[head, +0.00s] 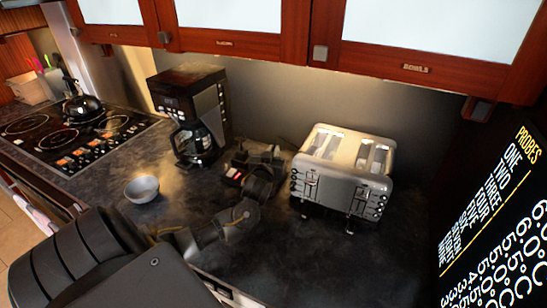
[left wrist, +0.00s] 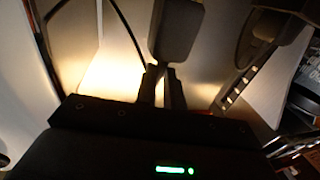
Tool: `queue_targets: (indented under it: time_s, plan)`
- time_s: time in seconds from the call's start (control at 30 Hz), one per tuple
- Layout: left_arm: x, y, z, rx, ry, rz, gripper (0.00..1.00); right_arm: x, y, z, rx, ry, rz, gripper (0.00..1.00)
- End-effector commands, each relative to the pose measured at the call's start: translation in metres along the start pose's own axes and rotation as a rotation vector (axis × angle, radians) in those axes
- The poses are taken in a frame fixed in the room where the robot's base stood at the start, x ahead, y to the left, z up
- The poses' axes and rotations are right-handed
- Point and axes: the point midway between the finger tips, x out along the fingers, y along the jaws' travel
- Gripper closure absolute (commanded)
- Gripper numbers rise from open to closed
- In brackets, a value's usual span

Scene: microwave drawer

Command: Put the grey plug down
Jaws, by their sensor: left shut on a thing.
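My left gripper (head: 262,160) reaches over the counter between the coffee maker and the toaster. In the left wrist view its two narrow fingers (left wrist: 163,86) are close together, shut on the grey plug (left wrist: 176,36), a dark blocky piece at their tips. In the head view the plug is small and dark against the gripper, and I cannot make it out clearly. I cannot tell whether the plug touches the counter. My right gripper is not in view.
A silver toaster (head: 343,172) stands close to the right of my gripper. A black coffee maker (head: 190,112) stands to its left. A grey bowl (head: 142,189) sits on the dark counter (head: 300,262), whose front part is clear. A cooktop (head: 75,132) is at far left. Cabinets (head: 235,42) hang above.

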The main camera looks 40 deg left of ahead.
Motion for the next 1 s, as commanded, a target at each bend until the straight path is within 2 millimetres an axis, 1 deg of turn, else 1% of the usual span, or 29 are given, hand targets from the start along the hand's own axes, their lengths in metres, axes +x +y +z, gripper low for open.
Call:
queue_targets:
  time_s: [0.2, 0.3, 0.4, 0.43, 0.5, 0.6, 0.83, 0.93, 0.97, 1.0]
  plan:
    - [0.004, 0.000, 0.004, 0.000, 0.000, -0.001, 1.00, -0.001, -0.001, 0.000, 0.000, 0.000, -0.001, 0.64]
    - [0.012, 0.000, 0.013, 0.002, -0.001, -0.001, 1.00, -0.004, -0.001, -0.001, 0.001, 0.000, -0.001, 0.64]
    - [0.010, 0.000, 0.026, 0.004, -0.003, -0.001, 1.00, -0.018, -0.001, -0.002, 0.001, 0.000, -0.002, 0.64]
    - [0.010, 0.000, 0.027, 0.001, -0.003, -0.002, 1.00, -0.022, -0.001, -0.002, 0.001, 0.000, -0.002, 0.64]
    - [0.010, 0.000, 0.033, -0.001, -0.002, -0.001, 1.00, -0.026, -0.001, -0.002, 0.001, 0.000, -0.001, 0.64]
    - [0.009, 0.000, 0.038, -0.001, -0.001, 0.000, 1.00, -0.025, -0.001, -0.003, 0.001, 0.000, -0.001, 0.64]
    - [0.009, 0.000, 0.040, -0.001, 0.000, 0.000, 1.00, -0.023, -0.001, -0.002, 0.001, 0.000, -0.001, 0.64]
    - [0.009, 0.000, 0.043, -0.001, -0.001, 0.000, 1.00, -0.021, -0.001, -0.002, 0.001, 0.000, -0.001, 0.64]
    - [0.009, 0.000, 0.043, -0.001, -0.002, 0.000, 0.89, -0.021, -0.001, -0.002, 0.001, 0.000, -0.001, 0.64]
    - [0.009, 0.000, 0.042, 0.000, -0.001, 0.000, 0.83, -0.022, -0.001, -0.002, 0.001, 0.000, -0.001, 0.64]
